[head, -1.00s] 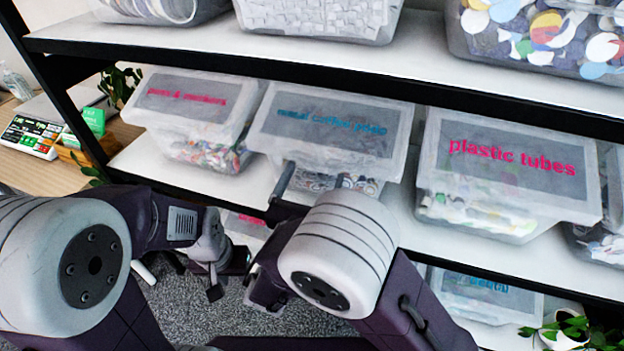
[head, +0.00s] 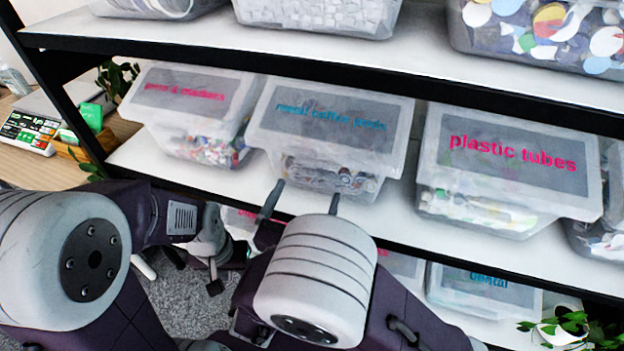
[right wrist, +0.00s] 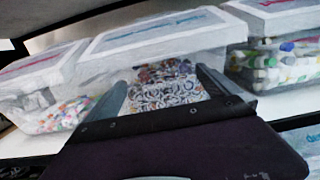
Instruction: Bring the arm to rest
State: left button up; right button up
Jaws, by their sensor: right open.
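My right gripper (head: 303,204) is open, with its two dark fingers spread and pointing at the shelf in the head view. It is in front of and below the coffee pod bin (head: 330,125), a clear bin with a blue label. In the right wrist view the gripper (right wrist: 165,95) shows nothing held, and the same bin (right wrist: 150,45) is just beyond the fingertips. I cannot tell whether the fingertips touch the bin. My left gripper (head: 214,270) hangs low at the left, beyond my left arm. It is small and partly hidden, so its jaws are unclear.
The pens and markers bin (head: 190,115) stands left of the coffee pod bin, and the plastic tubes bin (head: 510,165) right of it. More bins fill the shelves above and below. The black edge (head: 480,262) of the middle shelf is near my right arm. A plant (head: 570,330) is at the lower right.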

jog(key=v, duration=0.3)
jog(key=shift+s, duration=0.1)
jog(key=d+f+m+g+h, duration=0.3)
jog(key=d+m+g, duration=0.15)
jog(key=d, duration=0.35)
jog(key=d+f+m+g+h, duration=0.3)
jog(key=d+m+g, duration=0.15)
jog(key=d, duration=0.35)
jog(key=s+d+f+m+g+y, duration=0.5)
jog(key=s+f+m+g+y, duration=0.45)
jog(key=m, duration=0.55)
jog(key=w+r+m+t+y+p, duration=0.1)
jog(key=w+r+m+y+p, duration=0.1)
jog(key=r+m+p, duration=0.6)
notch_tip(320, 180, up, 8)
jog(key=w+a+p, duration=0.1)
jog(key=p, duration=0.6)
jog(key=shift+w+f+m+y, duration=0.25)
jog(key=shift+m+y, duration=0.05)
jog(key=shift+y, duration=0.05)
